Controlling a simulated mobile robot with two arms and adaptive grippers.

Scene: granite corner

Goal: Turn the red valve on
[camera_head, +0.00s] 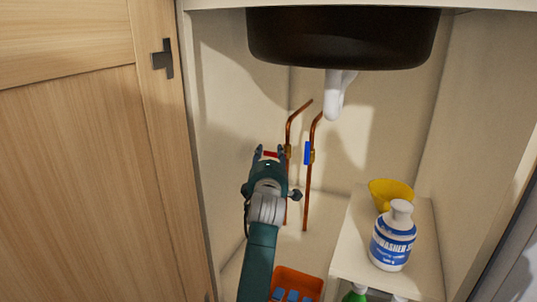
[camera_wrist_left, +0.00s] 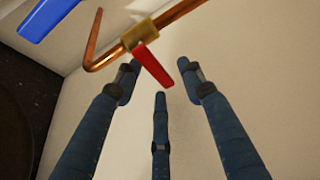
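The red valve handle (camera_head: 270,154) shows between the fingertips of my left gripper (camera_head: 268,158) in the head view. In the left wrist view the red handle (camera_wrist_left: 154,66) slants down from a brass fitting (camera_wrist_left: 139,38) on a copper pipe. The three fingers of my left gripper (camera_wrist_left: 159,80) are spread apart around the handle's lower end, with nothing clamped between them. One fingertip is close to the brass fitting; I cannot tell whether it touches. My right gripper is in neither view.
A blue valve handle (camera_head: 308,153) is on the neighbouring copper pipe, just right of the red one. The dark sink bowl (camera_head: 343,38) and white drain (camera_head: 335,95) hang above. A shelf (camera_head: 345,245) at right holds a white bottle (camera_head: 393,238) and yellow bowl (camera_head: 391,192). An orange crate (camera_head: 298,281) is below.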

